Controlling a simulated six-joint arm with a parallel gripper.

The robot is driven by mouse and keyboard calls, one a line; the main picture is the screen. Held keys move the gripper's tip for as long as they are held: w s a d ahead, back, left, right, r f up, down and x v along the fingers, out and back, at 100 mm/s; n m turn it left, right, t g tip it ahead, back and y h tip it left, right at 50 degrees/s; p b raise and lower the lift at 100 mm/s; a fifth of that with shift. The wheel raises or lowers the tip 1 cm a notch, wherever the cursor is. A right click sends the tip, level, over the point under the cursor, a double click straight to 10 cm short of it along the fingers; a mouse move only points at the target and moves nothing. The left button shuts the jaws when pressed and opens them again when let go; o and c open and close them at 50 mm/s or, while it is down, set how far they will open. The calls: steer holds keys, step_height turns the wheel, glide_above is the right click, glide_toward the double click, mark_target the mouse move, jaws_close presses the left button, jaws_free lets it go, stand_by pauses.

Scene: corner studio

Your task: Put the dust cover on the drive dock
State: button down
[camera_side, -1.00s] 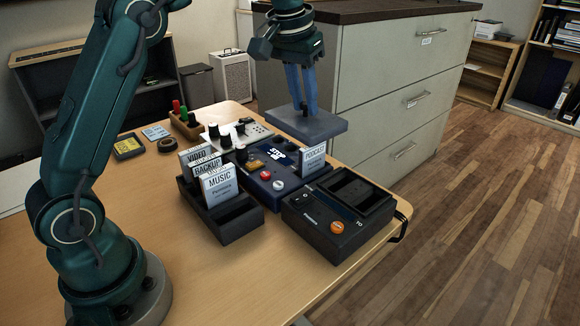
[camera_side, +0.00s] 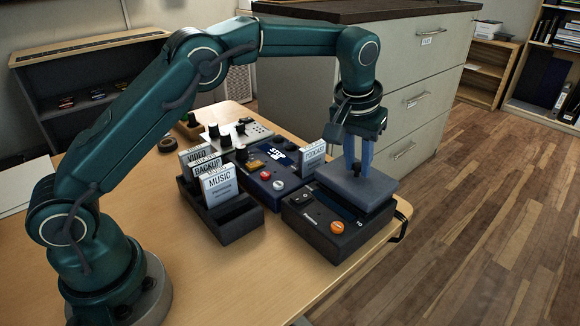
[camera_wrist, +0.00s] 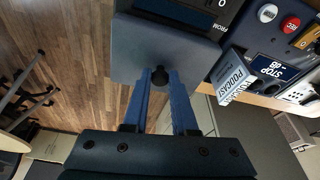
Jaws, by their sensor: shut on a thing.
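The dust cover (camera_side: 352,188) is a flat blue-grey slab with a dark knob on top. My gripper (camera_side: 358,172) is shut on its knob, with blue fingers pointing down. The drive dock (camera_side: 318,222) is a black box with an orange button at the right front of the table. The cover is over the dock's back part, where the bays are, and hides them. I cannot tell whether it rests on the dock or hangs just above it. In the wrist view, the cover (camera_wrist: 150,50) overlaps the dock (camera_wrist: 205,14), and my gripper (camera_wrist: 160,85) meets the knob.
A blue unit (camera_side: 262,178) with a podcast cartridge (camera_side: 312,157) stands left of the dock, close to the cover. A black rack (camera_side: 232,222) holds labelled cartridges. The table's right edge (camera_side: 405,210) is close. A drawer cabinet (camera_side: 400,80) stands behind.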

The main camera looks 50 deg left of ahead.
mark_target(348, 185)
steer(key=shift+f, duration=0.75)
steer(key=shift+f, duration=0.1)
steer(key=c, duration=0.7)
jaws_free()
steer(key=s+a+r, duration=0.1)
steer(key=s+r, duration=0.3)
steer(key=r, duration=0.4)
steer(key=s+a+r, duration=0.1)
steer(key=s+r, duration=0.4)
steer(key=r, duration=0.3)
steer(key=s+a+f+m+t, duration=0.1)
steer(key=s+f, duration=0.3)
steer(key=s, duration=0.4)
steer(key=s+a+f+m+t, duration=0.1)
steer(key=s+a+f, duration=0.1)
steer(key=s+f, duration=0.3)
steer(key=s, duration=0.4)
steer(key=shift+s+h, duration=0.15)
steer(key=shift+h, duration=0.15)
